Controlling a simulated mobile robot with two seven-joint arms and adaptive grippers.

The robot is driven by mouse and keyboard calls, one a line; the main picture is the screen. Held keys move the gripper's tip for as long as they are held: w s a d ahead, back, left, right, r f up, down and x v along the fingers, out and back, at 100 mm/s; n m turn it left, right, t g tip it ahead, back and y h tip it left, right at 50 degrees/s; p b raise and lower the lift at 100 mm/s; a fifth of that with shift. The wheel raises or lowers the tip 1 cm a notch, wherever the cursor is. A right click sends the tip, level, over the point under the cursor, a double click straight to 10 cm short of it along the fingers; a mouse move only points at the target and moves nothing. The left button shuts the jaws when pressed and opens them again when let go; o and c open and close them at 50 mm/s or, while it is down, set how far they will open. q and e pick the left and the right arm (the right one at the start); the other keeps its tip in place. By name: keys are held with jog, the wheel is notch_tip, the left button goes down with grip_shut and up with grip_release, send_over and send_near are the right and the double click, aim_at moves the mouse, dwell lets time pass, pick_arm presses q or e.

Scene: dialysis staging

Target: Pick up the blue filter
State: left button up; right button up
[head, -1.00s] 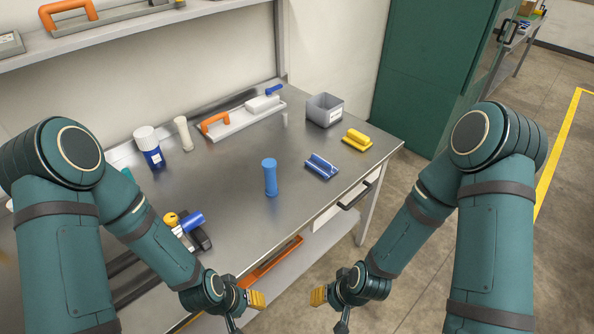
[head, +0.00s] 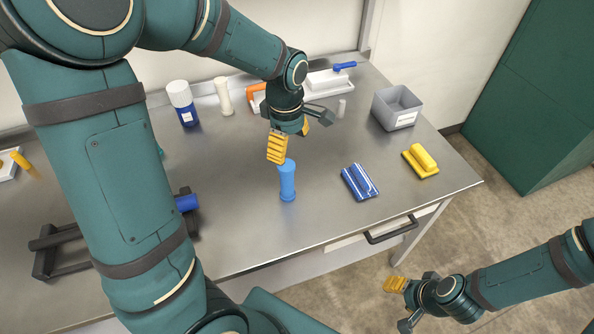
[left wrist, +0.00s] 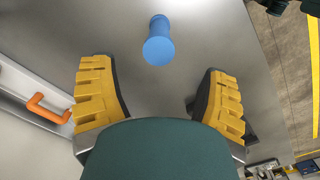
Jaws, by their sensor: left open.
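My left gripper (head: 291,140) is open and empty, above and slightly behind the filter in the head view. In the left wrist view its two yellow-padded fingers (left wrist: 159,100) are spread wide. The filter (left wrist: 159,42) shows there beyond the fingertips, roughly centred between them and touching neither. My right gripper (head: 398,302) is low in front of the table, away from the filter. Whether its jaws are open is unclear.
A blue-and-white pack (head: 359,182), a yellow block (head: 421,160) and a grey bin (head: 398,108) stand right of the filter. A blue-and-white bottle (head: 183,103) and a pale cylinder (head: 223,96) stand behind left. A white tray (head: 330,82) lies at the back. Table around the filter is clear.

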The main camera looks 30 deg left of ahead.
aim_at(284, 165)
pick_arm(q)
jog(key=shift+a+r+n, duration=0.5)
jog(key=shift+a+r, duration=0.05)
jog(key=shift+r, duration=0.15)
jog(key=shift+a, duration=0.25)
notch_tip(284, 165, down, 7)
jog(key=shift+r+b, duration=0.1)
jog(key=shift+b, duration=0.85)
jog(key=shift+d+f+b, duration=0.2)
jog(key=shift+f+b, duration=0.65)
jog(key=shift+f, duration=2.4)
jog(key=c, duration=1.3)
